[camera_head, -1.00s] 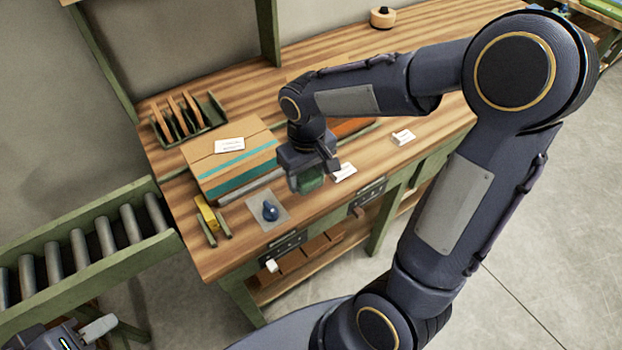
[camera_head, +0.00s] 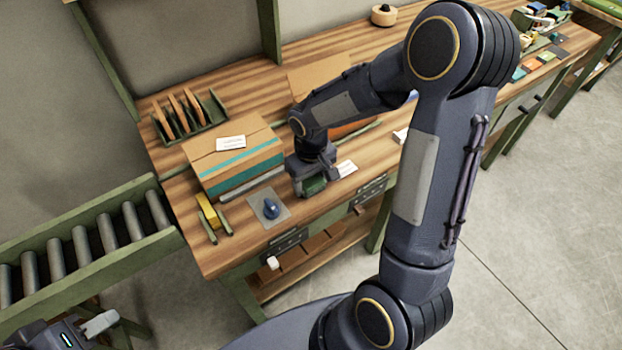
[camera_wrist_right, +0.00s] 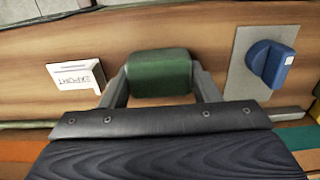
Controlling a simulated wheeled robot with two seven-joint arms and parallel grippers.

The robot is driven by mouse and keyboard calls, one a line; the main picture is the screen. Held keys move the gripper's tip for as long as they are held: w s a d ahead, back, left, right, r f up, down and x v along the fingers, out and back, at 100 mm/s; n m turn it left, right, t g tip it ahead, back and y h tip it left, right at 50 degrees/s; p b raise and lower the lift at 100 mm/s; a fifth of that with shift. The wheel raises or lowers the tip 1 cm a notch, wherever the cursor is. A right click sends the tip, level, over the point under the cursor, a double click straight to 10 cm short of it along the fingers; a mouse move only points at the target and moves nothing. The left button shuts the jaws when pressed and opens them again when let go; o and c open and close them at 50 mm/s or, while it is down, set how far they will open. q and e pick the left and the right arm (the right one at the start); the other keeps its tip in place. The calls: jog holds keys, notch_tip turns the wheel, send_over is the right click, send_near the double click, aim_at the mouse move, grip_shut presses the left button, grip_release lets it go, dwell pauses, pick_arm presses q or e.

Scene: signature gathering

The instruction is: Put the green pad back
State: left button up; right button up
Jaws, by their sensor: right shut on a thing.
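The green pad (camera_wrist_right: 160,73) is a small dark green block between the two fingers of my right gripper (camera_wrist_right: 158,88), which is shut on it. In the head view the pad (camera_head: 314,186) shows at the low end of my right gripper (camera_head: 313,183), over the workbench (camera_head: 225,255) near its front edge. I cannot tell whether the pad touches the wood. My left gripper (camera_head: 85,328) shows only partly at the lower left, away from the bench; its jaw opening is unclear.
A white card (camera_wrist_right: 77,75) reading EXPORT lies on the other side. A taped cardboard box (camera_head: 205,158) is behind. A roller conveyor (camera_head: 85,245) stands at the left.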

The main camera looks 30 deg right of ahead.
aim_at(311, 180)
jog(key=o, duration=0.9)
notch_tip(311, 180, up, 12)
jog(key=s+a+r+m+t+y, duration=0.1)
jog(key=s+t, duration=0.1)
jog(key=s, duration=0.3)
jog(key=s+a+r+m+t+y, duration=0.1)
jog(key=s, duration=0.5)
jog(key=s+a+r+t+y, duration=0.1)
jog(key=s+a+t, duration=0.1)
jog(key=s, duration=0.4)
jog(key=shift+s+r+m+t+y, duration=0.2)
jog(key=shift+r+m+t+y, duration=0.1)
jog(key=shift+m+y, duration=0.1)
